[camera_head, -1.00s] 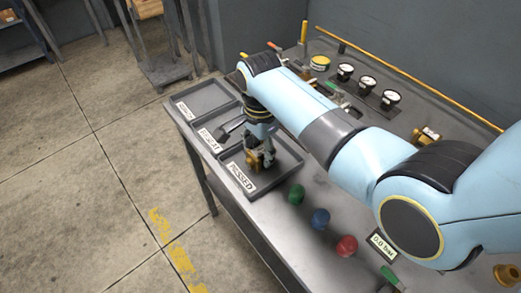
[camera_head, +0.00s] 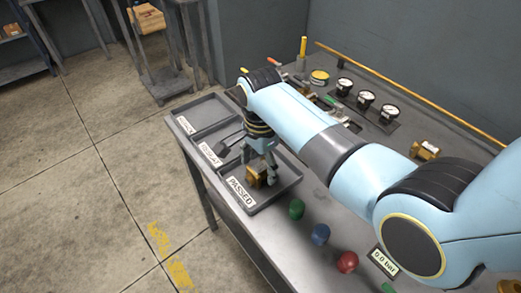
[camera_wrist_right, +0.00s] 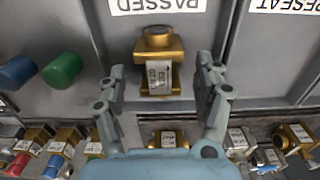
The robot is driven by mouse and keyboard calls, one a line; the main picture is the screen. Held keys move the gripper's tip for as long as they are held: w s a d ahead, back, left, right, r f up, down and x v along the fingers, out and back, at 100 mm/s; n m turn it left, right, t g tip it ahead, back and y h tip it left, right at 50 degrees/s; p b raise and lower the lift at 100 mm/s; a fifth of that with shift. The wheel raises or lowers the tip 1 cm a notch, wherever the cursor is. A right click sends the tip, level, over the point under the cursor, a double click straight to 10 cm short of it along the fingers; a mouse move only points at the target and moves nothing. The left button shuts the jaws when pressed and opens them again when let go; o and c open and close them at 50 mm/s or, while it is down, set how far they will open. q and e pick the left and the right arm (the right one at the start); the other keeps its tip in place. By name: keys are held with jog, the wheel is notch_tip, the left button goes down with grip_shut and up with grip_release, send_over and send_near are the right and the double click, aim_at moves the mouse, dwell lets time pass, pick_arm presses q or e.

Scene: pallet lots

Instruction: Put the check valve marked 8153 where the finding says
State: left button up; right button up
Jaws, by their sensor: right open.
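A brass check valve (camera_head: 256,177) sits in the tray labelled PASSED (camera_head: 289,188). In the right wrist view the valve (camera_wrist_right: 155,45) stands beyond my fingertips, near the PASSED label, with a pale tag whose number I cannot read. My right gripper (camera_head: 259,166) is over this tray, open, with its fingers apart on either side of the valve. In the right wrist view both fingers (camera_wrist_right: 162,75) show clear gaps to the valve. My left gripper is not in view.
Green (camera_head: 296,208), blue (camera_head: 320,233) and red (camera_head: 347,261) knobs line the bench front. Gauges (camera_head: 366,99) and another brass fitting (camera_head: 425,150) stand behind my arm.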

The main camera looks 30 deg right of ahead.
aim_at(260, 167)
notch_tip(260, 167, up, 11)
jog(key=shift+r, duration=0.15)
dwell(0.6)
